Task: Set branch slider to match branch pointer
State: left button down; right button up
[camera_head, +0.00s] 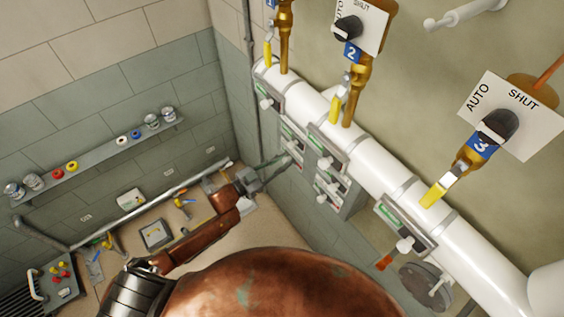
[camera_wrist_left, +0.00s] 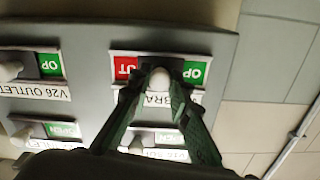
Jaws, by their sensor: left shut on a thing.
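The branch slider is a plate with a red "UT" end (camera_wrist_left: 125,68) and a green "OP" end (camera_wrist_left: 194,72). Its label, partly hidden, reads "BRA". The round white slider knob (camera_wrist_left: 160,78) stands between the two ends. My left gripper (camera_wrist_left: 160,92) is shut on this knob, a finger on each side. In the head view my left gripper (camera_head: 284,161) is at the wall plates below the white pipe, its tips small and partly hidden. My right gripper is not in view. I cannot tell which thing is the branch pointer.
Other slider plates surround mine, including V26 OUTLET (camera_wrist_left: 34,92) with its own knob. The white pipe (camera_head: 370,170) runs above, with yellow-handled valves (camera_head: 436,192) and AUTO/SHUT dials (camera_head: 497,126). A handwheel (camera_head: 425,284) is lower right. A shelf (camera_head: 100,165) is left.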

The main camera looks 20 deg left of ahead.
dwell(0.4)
pick_arm(q)
jog(key=shift+s+d+r+p, duration=0.1)
jog(key=shift+s+d+p, duration=0.25)
jog(key=shift+s+d, duration=0.25)
jog(key=shift+s+d+p, duration=0.35)
jog(key=shift+d, duration=0.3)
jog(key=shift+s+d, duration=0.1)
jog(key=shift+d, duration=0.05)
jog(key=c, duration=1.8)
grip_release()
jog(key=shift+o, duration=0.2)
jog(key=v, duration=1.2)
